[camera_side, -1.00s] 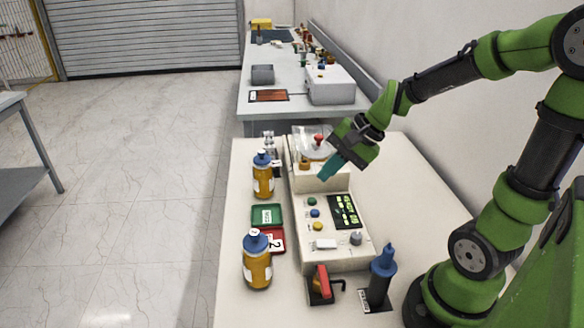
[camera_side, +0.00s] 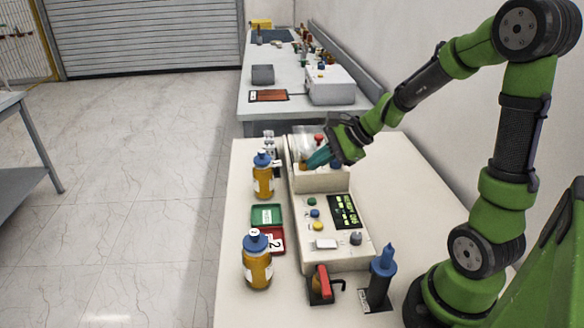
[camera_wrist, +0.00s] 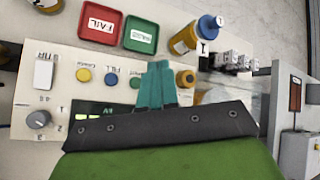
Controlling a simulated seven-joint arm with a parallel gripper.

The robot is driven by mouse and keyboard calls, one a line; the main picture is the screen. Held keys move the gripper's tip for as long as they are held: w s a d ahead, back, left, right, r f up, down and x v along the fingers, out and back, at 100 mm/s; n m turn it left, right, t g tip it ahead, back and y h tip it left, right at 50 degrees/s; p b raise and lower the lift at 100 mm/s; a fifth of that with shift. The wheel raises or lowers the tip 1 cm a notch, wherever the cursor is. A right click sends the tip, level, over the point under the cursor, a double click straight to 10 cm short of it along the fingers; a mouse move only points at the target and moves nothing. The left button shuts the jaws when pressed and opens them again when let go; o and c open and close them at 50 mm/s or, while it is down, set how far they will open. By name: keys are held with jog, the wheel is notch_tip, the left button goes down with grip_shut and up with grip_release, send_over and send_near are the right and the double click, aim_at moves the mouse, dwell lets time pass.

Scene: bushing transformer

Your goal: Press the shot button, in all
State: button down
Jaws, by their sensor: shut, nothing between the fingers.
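The machine's control panel (camera_side: 329,228) carries a green button (camera_side: 311,202), a blue button (camera_side: 315,213) and a yellow button (camera_side: 318,226) in a row. I cannot read which one is labelled shot. In the wrist view the yellow button (camera_wrist: 83,75), the blue button (camera_wrist: 111,78) and the green button (camera_wrist: 136,82) lie left of the fingers, the green one closest to them. My gripper (camera_side: 312,160) has teal fingers, shut and empty, above the machine's far raised block, apart from the buttons. The fingertips also show in the wrist view (camera_wrist: 160,66).
A display (camera_side: 345,211), white switch (camera_side: 326,244) and grey knob (camera_side: 356,238) share the panel. Amber bottles (camera_side: 263,180) (camera_side: 257,266) and green and red trays (camera_side: 267,213) (camera_side: 277,239) stand left. A red-handled tool (camera_side: 321,282) and blue-topped holder (camera_side: 381,280) are in front.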

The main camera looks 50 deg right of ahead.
aim_at(316, 201)
jog(key=shift+f, duration=3.85)
jog(key=shift+f, duration=0.4)
jog(key=shift+f, duration=0.45)
jog(key=shift+r, duration=0.9)
jog(key=shift+r, duration=2.5)
